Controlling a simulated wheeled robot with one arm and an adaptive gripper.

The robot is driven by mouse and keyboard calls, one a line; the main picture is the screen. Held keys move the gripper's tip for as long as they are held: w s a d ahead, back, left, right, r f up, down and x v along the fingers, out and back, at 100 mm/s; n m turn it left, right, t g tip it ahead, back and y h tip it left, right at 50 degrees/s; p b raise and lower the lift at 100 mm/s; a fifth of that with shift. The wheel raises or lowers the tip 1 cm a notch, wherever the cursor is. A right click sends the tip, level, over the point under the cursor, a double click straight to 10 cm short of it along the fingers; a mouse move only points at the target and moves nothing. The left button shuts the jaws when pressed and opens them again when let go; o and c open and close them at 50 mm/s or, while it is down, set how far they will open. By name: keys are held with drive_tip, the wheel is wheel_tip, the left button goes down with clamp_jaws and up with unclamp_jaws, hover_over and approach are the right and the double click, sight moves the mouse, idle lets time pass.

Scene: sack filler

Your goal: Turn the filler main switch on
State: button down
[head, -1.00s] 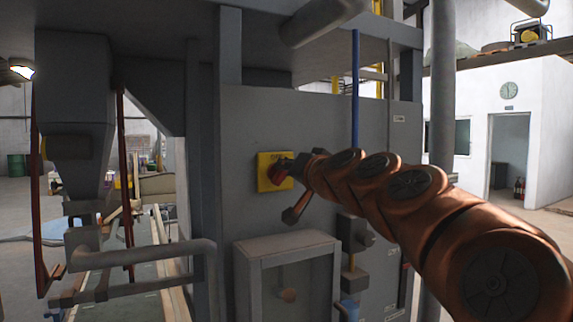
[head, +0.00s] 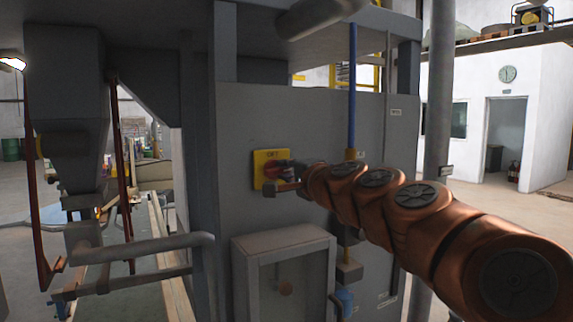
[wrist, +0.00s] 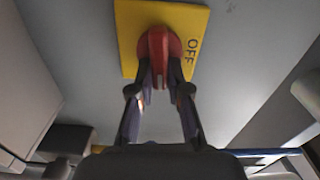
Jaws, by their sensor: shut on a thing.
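The filler main switch is a red rotary handle (wrist: 158,45) on a square yellow plate (head: 265,158) on the grey machine wall. The plate bears the word OFF, along its right side in the wrist view (wrist: 128,30) and at its top in the head view. My gripper (wrist: 159,82) is in front of the switch with its two fingers on either side of the red handle, shut on it. In the wrist view the handle points up and down, at right angles to the plate's OFF edge direction in the head view. My gripper partly hides the handle in the head view (head: 272,172).
A grey box with a framed front (head: 285,245) sticks out of the wall below the switch. A blue vertical pipe (head: 352,90) runs up the wall to the right. Grey piping (head: 140,250) and a hopper (head: 68,110) stand at the left.

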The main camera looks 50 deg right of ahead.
drive_tip(key=shift+f+m, duration=0.1)
drive_tip(key=shift+m, duration=0.4)
drive_tip(key=shift+p, duration=0.3)
drive_tip(key=c, duration=1.1)
unclamp_jaws()
drive_tip(key=shift+s+a, duration=0.15)
drive_tip(key=shift+s, duration=0.45)
drive_tip(key=shift+v, duration=5.4)
